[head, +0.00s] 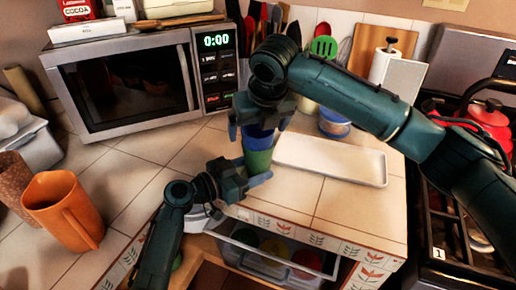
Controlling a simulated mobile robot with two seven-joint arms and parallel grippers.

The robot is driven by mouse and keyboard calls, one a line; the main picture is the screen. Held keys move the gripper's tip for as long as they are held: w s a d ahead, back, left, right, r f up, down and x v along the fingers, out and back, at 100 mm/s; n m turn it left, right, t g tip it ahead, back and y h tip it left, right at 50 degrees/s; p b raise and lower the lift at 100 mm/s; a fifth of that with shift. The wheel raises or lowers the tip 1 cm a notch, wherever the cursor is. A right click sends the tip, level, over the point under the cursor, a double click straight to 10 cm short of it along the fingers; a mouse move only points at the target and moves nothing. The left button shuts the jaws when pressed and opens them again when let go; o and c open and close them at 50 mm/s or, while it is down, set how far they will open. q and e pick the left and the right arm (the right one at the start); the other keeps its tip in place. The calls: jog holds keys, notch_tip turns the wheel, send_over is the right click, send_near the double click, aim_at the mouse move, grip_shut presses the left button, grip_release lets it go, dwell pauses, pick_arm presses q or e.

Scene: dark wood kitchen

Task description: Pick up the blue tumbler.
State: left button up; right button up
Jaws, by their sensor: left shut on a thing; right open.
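The blue tumbler (258,141) sits on or nested in a green tumbler (258,162) near the counter's front edge; how deep it sits is hidden. My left gripper (254,172) comes in low from the left and is shut on the green tumbler. My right gripper (260,124) points down from above, open, with its fingers on either side of the blue tumbler's upper part. The gripper covers the blue tumbler's rim, and I cannot tell whether the fingers touch it.
A long white tray (335,160) lies right of the tumblers. The microwave (130,85) stands behind left, with utensils behind. An orange pitcher (62,208) stands at left. An open drawer or bin (235,255) with coloured round items is below the counter edge. Tiles between pitcher and tumblers are clear.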

jog(key=shift+w+f, duration=0.15)
jog(key=shift+f, duration=0.25)
jog(key=c, duration=1.3)
pick_arm(q)
jog(key=o, duration=0.8)
pick_arm(e)
notch_tip(320, 180, up, 10)
jog(key=shift+r, duration=0.1)
pick_arm(q)
jog(key=shift+o, duration=0.2)
